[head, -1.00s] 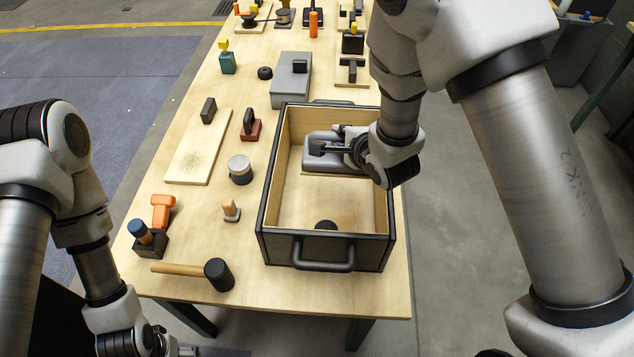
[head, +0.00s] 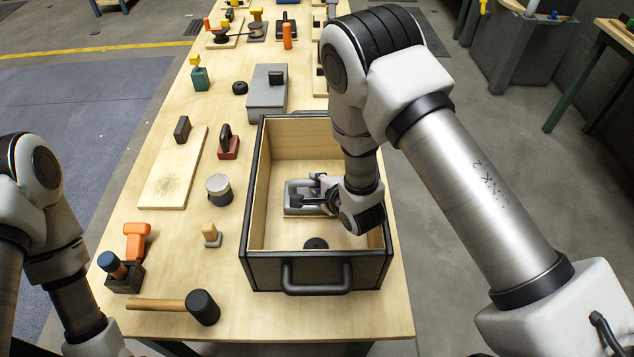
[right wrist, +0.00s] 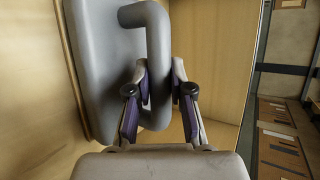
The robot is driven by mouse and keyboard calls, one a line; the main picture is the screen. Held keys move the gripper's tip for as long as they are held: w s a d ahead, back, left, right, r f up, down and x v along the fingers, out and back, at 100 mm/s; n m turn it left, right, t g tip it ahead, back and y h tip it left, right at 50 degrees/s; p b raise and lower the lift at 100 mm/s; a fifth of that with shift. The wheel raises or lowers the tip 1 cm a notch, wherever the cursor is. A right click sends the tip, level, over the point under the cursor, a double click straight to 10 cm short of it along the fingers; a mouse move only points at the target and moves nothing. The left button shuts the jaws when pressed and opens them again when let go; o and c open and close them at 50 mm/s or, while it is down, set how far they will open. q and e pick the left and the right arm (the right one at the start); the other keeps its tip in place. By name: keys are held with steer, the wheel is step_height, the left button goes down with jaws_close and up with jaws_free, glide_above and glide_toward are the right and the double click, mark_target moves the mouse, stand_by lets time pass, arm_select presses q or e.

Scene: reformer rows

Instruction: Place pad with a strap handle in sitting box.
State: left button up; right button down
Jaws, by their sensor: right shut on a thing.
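The sitting box (head: 262,185) is an open-topped crate with wooden inner walls, a dark frame and a dark front handle. My right gripper (head: 316,203) reaches down into it, shut on the bent handle of a grey pad (head: 292,190). In the right wrist view, the fingers (right wrist: 160,92) close on both sides of the handle (right wrist: 156,50), and the flat grey pad (right wrist: 105,70) lies beyond, close to bare wood. I cannot tell whether the pad touches the box floor. A round black piece (head: 316,244) lies in the box near the front. My left gripper is out of view.
Left of the box stand a red block with a black handle (head: 229,148), a grey-topped cylinder (head: 219,188) and a small wooden-knobbed piece (head: 210,234). A black mallet (head: 202,307) lies at the front left. A grey case (head: 267,95) sits behind the box.

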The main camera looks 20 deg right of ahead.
steer(key=c, duration=1)
jaws_free()
steer(key=shift+c, duration=0.2)
steer(key=shift+s, duration=0.1)
steer(key=b+v, duration=0.1)
steer(key=v, duration=1.1)
steer(key=shift+d, duration=0.1)
